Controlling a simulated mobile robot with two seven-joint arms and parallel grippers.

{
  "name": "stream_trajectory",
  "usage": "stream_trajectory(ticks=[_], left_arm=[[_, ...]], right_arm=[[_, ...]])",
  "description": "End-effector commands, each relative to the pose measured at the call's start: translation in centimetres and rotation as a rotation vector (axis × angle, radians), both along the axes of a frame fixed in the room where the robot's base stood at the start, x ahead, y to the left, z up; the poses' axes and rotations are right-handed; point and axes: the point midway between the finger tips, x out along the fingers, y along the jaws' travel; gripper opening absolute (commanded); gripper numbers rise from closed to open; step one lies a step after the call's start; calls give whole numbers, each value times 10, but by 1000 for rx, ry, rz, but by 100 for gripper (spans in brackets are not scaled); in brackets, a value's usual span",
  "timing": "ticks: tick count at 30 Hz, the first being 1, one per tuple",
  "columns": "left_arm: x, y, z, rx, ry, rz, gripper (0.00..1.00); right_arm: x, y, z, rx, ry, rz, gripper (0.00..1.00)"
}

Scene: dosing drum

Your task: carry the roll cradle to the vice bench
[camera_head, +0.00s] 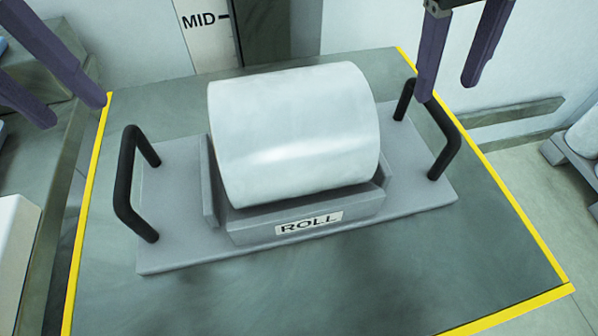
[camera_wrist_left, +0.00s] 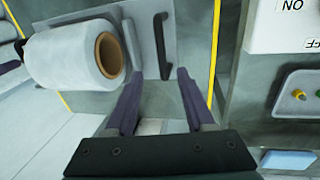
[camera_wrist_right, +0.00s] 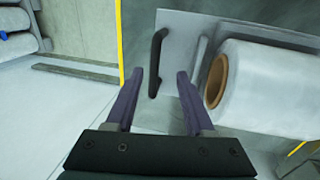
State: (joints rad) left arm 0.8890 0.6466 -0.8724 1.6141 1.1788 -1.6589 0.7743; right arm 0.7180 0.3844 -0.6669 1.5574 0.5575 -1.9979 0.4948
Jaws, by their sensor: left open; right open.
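The roll cradle (camera_head: 185,248) is a grey plate labelled ROLL with a black handle at each end, and it rests on a green-grey surface with a yellow border (camera_head: 400,285). A white roll (camera_head: 295,130) lies in it. My left gripper (camera_head: 78,112) is open and empty, above and left of the left handle (camera_head: 128,185). In the left wrist view that handle (camera_wrist_left: 161,45) shows beyond the fingers. My right gripper (camera_head: 447,90) is open and empty, above the right handle (camera_head: 450,140). In the right wrist view that handle (camera_wrist_right: 156,62) shows beyond the fingers. I cannot identify the vice bench.
A white panel marked MID (camera_head: 205,35) stands behind the surface. A control box with buttons (camera_wrist_left: 298,95) shows in the left wrist view. The surface in front of the cradle is clear.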

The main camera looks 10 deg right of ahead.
Motion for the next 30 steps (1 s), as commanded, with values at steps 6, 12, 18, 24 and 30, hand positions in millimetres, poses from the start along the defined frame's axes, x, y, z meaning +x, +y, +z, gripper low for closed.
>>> stream_trajectory(ticks=[6,12,18,24,30], left_arm=[[4,6,-5,3,10,33,54],[4,6,-5,2,9,31,54],[4,3,-17,3,12,30,54],[3,-4,-51,3,15,31,54],[4,-10,-82,2,13,31,54]], right_arm=[[4,-5,-6,-15,4,-19,54],[3,-5,-5,-15,4,-19,54],[3,-8,-18,-16,7,-20,54],[3,-15,-51,-17,9,-21,54],[4,-21,-82,-17,7,-19,54]])
